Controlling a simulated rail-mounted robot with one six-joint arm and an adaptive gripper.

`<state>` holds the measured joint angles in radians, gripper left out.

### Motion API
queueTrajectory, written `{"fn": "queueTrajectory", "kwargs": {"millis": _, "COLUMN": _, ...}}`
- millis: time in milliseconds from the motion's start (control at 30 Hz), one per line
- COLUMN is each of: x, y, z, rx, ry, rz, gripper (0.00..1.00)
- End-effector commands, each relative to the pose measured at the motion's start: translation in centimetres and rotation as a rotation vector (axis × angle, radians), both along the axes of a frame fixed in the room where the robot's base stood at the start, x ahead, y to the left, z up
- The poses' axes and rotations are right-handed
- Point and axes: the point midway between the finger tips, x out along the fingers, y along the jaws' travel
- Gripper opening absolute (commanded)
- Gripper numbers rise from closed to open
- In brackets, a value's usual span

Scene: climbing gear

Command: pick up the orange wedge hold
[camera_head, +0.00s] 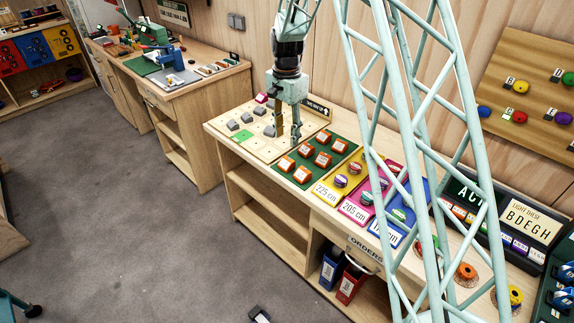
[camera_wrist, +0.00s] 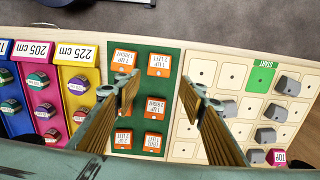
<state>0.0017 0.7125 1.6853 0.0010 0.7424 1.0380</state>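Several orange blocks with white labels (camera_head: 322,160) sit in two columns on a green mat (camera_head: 316,181). They also show in the wrist view, one (camera_wrist: 159,65) at the top right of the mat. I cannot tell which one is the wedge hold. My gripper (camera_head: 288,134) points down above the border between the green mat and a pale board. In the wrist view my gripper (camera_wrist: 158,92) is open and empty, its left finger over the mat and its right finger over the board. The fingers hide part of the mat's middle.
The pale board (camera_head: 255,143) carries several grey blocks (camera_head: 246,117), a pink block (camera_head: 261,98) and a green start square (camera_head: 240,136). Yellow, magenta and blue trays with coloured holds lie right of the mat. An orange round piece (camera_head: 466,271) is farther right. The wall stands behind.

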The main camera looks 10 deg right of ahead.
Motion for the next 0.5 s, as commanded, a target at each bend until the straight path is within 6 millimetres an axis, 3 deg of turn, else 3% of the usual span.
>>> {"fn": "queueTrajectory", "kwargs": {"millis": 500, "x": 0.0, "y": 0.0, "z": -6.4, "rx": 0.0, "ry": 0.001, "rz": 0.0, "gripper": 0.38}}
